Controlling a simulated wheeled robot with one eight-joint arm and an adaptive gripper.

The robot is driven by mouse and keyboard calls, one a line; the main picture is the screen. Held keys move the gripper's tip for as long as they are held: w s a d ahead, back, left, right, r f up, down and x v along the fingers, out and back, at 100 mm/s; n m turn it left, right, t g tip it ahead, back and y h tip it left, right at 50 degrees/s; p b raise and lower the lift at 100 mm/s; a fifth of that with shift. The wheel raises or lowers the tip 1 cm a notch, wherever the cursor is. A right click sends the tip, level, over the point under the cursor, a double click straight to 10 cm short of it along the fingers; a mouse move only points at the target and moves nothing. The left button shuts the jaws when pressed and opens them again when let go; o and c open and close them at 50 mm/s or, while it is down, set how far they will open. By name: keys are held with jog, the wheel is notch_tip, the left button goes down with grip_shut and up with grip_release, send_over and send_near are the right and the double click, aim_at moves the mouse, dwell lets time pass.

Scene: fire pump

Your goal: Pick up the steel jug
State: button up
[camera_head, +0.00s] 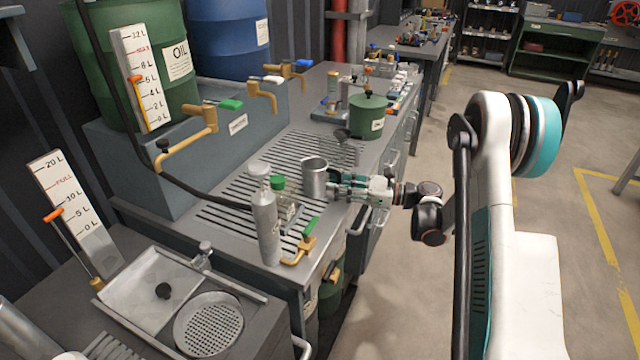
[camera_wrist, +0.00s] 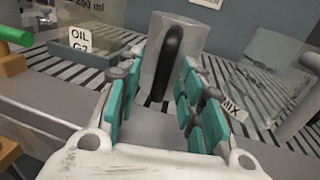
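The steel jug (camera_head: 314,178) stands upright on the slatted drip grate of the bench. In the wrist view the jug (camera_wrist: 199,36) is straight ahead, with its dark upright handle (camera_wrist: 172,52) facing me. My gripper (camera_head: 337,184) comes in from the right at about the jug's height. Its teal-padded fingers (camera_wrist: 161,72) are spread apart, with the handle in line with the gap between them. I cannot tell whether the fingertips touch the jug. The lower part of the handle side is close to the fingertips.
A grey metal bottle (camera_head: 266,228), a green-lidded container (camera_head: 287,205) and a green-handled brass tap (camera_head: 303,245) stand left of and in front of the jug. A transparent vessel (camera_head: 343,150) and a green can (camera_head: 367,117) stand behind it. The floor on the right is open.

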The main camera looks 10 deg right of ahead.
grip_shut()
jog(key=shift+r, duration=0.2)
notch_tip(320, 180, up, 20)
jog(key=p, duration=0.7)
jog(key=shift+f, duration=0.2)
dwell(0.6)
